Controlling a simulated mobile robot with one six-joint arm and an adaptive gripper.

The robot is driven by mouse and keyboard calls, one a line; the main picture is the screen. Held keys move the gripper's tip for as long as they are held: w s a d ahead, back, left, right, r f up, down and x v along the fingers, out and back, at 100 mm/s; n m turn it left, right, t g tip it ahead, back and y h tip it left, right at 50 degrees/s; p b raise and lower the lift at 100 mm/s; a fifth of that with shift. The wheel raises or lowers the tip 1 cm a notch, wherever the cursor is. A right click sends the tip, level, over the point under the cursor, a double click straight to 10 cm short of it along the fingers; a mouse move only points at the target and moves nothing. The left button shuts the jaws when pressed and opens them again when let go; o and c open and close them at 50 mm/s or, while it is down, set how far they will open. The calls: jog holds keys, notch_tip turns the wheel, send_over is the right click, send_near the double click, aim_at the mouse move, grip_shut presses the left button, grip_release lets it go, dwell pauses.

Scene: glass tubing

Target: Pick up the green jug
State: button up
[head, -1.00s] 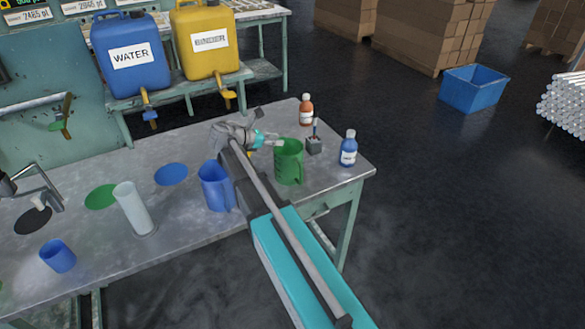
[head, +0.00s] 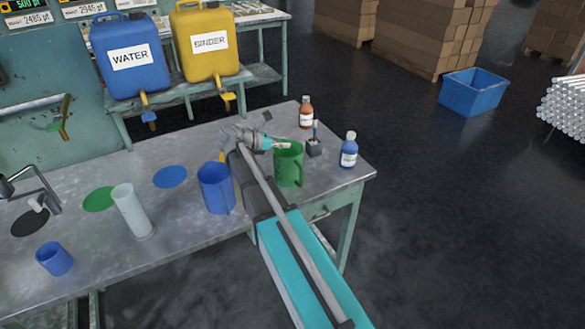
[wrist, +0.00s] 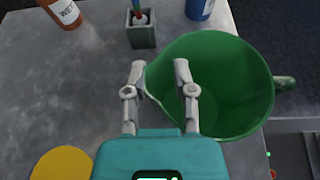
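The green jug (head: 289,168) stands upright near the right end of the metal table, its handle on the right. In the wrist view I look down into the open, empty-looking jug (wrist: 235,88). My gripper (head: 280,145) is at the jug's upper left rim in the head view. In the wrist view my gripper (wrist: 160,70) is open. Its left finger is just outside the rim and its right finger overlaps the jug's opening, so the near wall lies between them. I cannot tell whether either finger touches the jug.
A brown bottle (head: 306,112), a small grey holder (head: 314,148) and a blue bottle (head: 349,150) stand behind and right of the jug. A blue jug (head: 215,188) and a clear cylinder (head: 131,210) stand to the left. The table's edge is close on the right.

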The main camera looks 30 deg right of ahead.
grip_shut()
jog(key=shift+r, duration=0.1)
dwell(0.3)
jog(key=shift+r+p, duration=0.95)
jog(key=shift+p, duration=0.15)
jog(key=s+a+r+p, duration=0.3)
jog(key=s+r+p, duration=0.7)
jog(key=s, duration=0.3)
jog(key=shift+s+r+p, duration=0.3)
jog(key=shift+r+p, duration=0.1)
jog(key=shift+r, duration=0.05)
jog(key=shift+a, duration=0.1)
